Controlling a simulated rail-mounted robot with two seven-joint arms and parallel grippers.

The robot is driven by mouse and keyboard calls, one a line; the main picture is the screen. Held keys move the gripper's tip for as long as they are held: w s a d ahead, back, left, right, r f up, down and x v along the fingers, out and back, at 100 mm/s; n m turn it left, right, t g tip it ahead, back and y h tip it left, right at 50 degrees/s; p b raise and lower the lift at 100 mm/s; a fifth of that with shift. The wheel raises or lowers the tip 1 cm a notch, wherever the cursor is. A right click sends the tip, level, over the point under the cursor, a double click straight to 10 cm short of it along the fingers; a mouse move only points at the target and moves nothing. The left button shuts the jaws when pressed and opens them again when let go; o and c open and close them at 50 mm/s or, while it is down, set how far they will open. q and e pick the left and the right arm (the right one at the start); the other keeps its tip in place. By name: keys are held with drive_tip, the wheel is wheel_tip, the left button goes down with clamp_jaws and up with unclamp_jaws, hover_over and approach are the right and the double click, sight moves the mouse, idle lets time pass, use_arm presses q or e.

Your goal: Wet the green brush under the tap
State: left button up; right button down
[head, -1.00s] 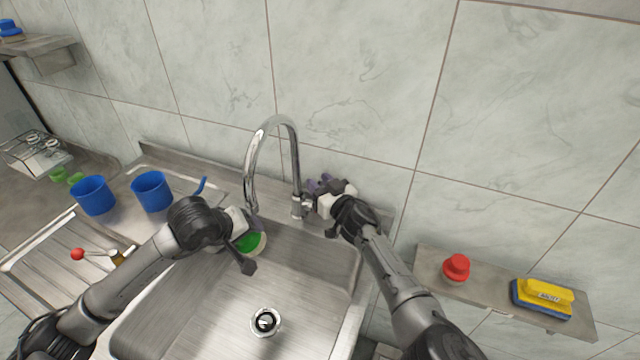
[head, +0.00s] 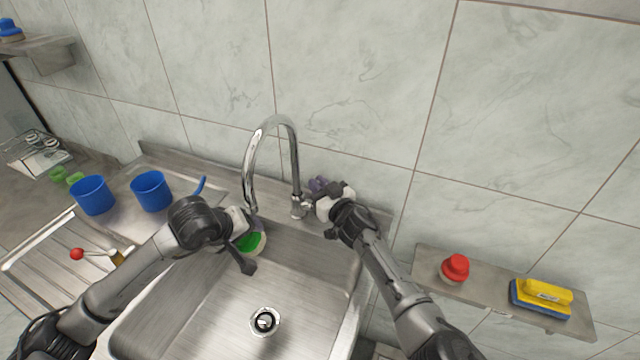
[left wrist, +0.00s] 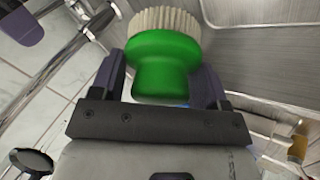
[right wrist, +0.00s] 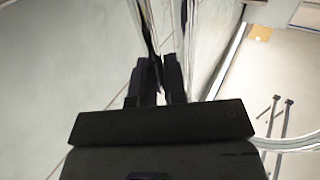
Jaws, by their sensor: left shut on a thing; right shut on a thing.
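The green brush (head: 250,242) has a green grip and pale bristles. My left gripper (head: 248,226) is shut on it and holds it in the sink area below the tap's spout. In the left wrist view the green grip (left wrist: 165,62) sits between the fingers, with the bristles beyond it. The chrome tap (head: 290,150) arches over the sink (head: 215,305). My right gripper (head: 312,203) is at the tap's base, beside its lever. In the right wrist view its fingers (right wrist: 160,80) are close together on a thin chrome part, apparently the lever. I cannot make out any water stream.
Two blue cups (head: 91,195) (head: 151,191) stand on the left. A right shelf (head: 490,290) holds a red-topped item (head: 456,268) and a yellow-and-blue sponge brush (head: 542,297). The sink floor around the drain (head: 264,321) is clear.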

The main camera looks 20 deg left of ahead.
drive_tip(key=shift+s+f, duration=0.1)
drive_tip(key=shift+s, duration=0.2)
drive_tip(key=shift+n, duration=0.3)
drive_tip(key=c, duration=1.2)
unclamp_jaws()
drive_tip(key=shift+d, duration=0.15)
drive_tip(key=v, duration=1.1)
drive_tip(key=shift+s+d+f, duration=0.2)
drive_tip(key=shift+s+d, duration=0.05)
drive_tip(key=shift+d, duration=0.05)
